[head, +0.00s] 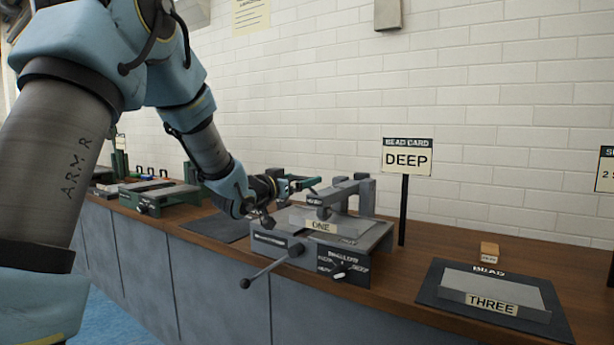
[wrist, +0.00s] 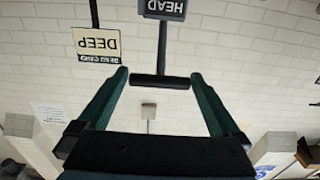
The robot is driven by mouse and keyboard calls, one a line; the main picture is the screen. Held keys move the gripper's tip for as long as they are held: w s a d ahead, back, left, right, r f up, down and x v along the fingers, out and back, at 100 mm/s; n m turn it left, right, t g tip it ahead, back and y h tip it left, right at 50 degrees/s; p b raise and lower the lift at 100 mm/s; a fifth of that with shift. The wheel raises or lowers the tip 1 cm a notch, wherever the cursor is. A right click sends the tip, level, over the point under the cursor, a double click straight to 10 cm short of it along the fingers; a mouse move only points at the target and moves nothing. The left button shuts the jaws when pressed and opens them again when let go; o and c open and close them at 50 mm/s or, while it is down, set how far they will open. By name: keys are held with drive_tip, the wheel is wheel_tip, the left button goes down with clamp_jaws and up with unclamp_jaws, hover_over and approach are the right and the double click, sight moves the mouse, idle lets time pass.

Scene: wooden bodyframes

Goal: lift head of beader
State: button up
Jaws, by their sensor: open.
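The beader (head: 375,238) is a grey machine on the wooden bench, with a grey head (head: 347,194) above its bed. A plate labelled ONE (head: 290,218) lies on the bed. A long lever (head: 268,272) with a dark ball end sticks out at the front left. My gripper (head: 302,184) is at the head's left side, its green fingers open. In the wrist view a dark crossbar (wrist: 160,82) below a HEAD label (wrist: 166,9) shows between the open fingertips (wrist: 160,74). I cannot tell whether the fingers touch it.
A card reading DEEP (head: 407,158) stands on a post behind the beader. A green machine (head: 160,196) stands at left. The wall is close behind.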

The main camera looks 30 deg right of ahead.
drive_tip(key=shift+x, duration=1.9)
drive_tip(key=shift+c, duration=0.2)
clamp_jaws()
